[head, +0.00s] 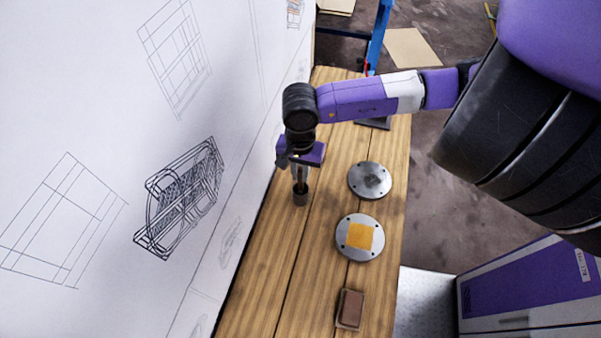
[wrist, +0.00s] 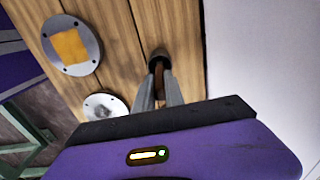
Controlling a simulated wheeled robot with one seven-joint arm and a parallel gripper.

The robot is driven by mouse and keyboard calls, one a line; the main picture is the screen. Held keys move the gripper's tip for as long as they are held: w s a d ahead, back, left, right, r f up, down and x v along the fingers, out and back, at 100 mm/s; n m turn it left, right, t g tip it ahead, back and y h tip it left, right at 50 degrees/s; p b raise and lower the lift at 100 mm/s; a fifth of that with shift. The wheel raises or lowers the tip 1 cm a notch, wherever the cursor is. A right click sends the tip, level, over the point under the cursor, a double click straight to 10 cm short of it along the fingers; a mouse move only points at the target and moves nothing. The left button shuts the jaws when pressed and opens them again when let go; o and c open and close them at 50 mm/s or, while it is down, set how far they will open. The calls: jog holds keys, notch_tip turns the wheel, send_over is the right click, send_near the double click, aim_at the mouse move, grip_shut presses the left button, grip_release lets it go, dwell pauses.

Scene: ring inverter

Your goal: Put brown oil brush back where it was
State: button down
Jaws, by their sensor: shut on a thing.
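My gripper (head: 300,184) points down over the left part of the wooden bench and is shut on the brown oil brush (head: 300,199). The brush hangs upright below the fingers, its brown-grey end low near the bench top. I cannot tell whether it touches the wood. In the wrist view, the fingers of my gripper (wrist: 159,88) close around the brush's brown handle (wrist: 159,76), with a dark round end beyond it. The fingers hide part of the handle.
On the wooden bench (head: 275,285) lie a bare metal disc (head: 370,187), a metal disc with an orange square (head: 345,249), and a brown block (head: 350,307). A white wall (head: 215,270) with line drawings borders the bench on the left. Bare wood lies in front of the brush.

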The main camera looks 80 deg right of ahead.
jog(key=shift+f, duration=0.55)
jog(key=shift+f, duration=0.2)
jog(key=c, duration=1.4)
grip_release()
jog(key=shift+r, duration=0.1)
jog(key=shift+r, duration=0.15)
notch_tip(320, 180, up, 12)
jog(key=shift+b, duration=0.9)
